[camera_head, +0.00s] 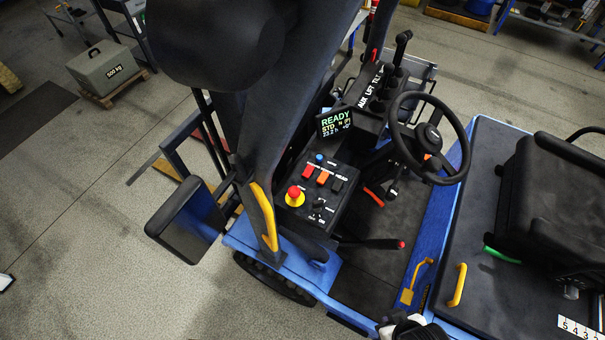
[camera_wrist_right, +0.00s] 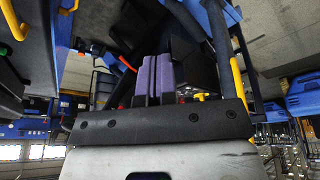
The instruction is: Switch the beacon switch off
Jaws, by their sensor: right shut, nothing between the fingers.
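The forklift's dark control panel (camera_head: 332,212) carries a row of rocker switches: a red one (camera_head: 308,172), an orange one (camera_head: 323,177) and a dark one (camera_head: 338,185). Their small labels are mostly too small to read, so I cannot tell which is the beacon switch or how it is set. My right gripper (camera_head: 402,326) shows only in part at the bottom edge of the head view, below and right of the panel and apart from it. In the right wrist view its purple-padded fingers (camera_wrist_right: 158,78) are together and empty. My left gripper is not in view.
A red knob on a yellow base (camera_head: 294,197) and a blue button (camera_head: 319,158) flank the switches. The display (camera_head: 334,122), steering wheel (camera_head: 428,137) and black lever with red tip (camera_head: 375,244) are nearby. A dark pillar with a yellow handle (camera_head: 264,217) stands left of the panel.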

